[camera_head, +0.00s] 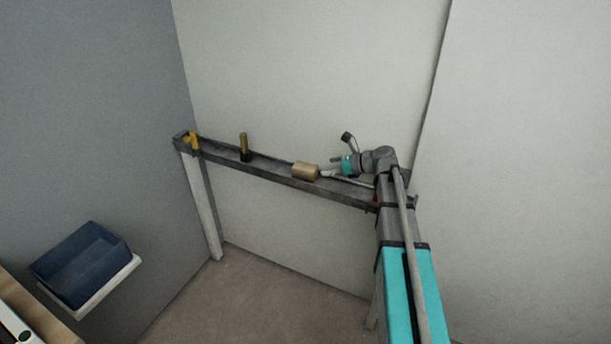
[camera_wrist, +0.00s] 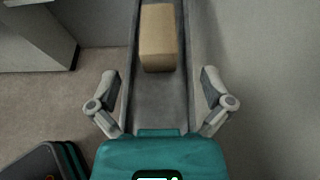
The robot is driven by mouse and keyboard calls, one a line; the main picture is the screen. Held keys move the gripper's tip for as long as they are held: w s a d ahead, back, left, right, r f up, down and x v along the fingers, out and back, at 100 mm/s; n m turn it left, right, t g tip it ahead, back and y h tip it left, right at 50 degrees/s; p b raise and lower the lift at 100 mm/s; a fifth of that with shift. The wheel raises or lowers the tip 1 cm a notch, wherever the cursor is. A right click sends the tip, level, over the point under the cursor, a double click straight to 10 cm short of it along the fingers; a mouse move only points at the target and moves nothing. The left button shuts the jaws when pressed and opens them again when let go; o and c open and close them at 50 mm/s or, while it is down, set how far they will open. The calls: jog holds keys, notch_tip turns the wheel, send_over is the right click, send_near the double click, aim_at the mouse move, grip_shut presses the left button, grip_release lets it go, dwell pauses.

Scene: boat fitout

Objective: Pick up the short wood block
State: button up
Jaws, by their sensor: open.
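The short wood block (camera_head: 305,170) is a light brown block lying on a narrow grey ledge (camera_head: 265,168) along the wall. In the wrist view the block (camera_wrist: 158,38) sits in the ledge's channel, ahead of my gripper (camera_wrist: 160,92). The two fingers are spread wide, one on each side of the ledge, with nothing between them but bare channel. In the head view my gripper (camera_head: 327,174) is just right of the block, close to its right end; I cannot tell whether they touch.
A brown cylinder with a dark base (camera_head: 244,147) stands on the ledge left of the block. A yellow item (camera_head: 192,140) is at the ledge's left end. A blue bin (camera_head: 80,262) sits on a white shelf at lower left. Walls close in behind the ledge.

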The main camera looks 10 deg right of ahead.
aim_at(312, 168)
jog(key=shift+b+x, duration=0.45)
jog(key=shift+x, duration=1.25)
jog(key=shift+a, duration=0.1)
jog(key=shift+b+x, duration=0.9)
jog(key=shift+x, duration=1.65)
jog(key=shift+r, duration=0.1)
jog(key=shift+c, duration=0.3)
jog(key=c, duration=1)
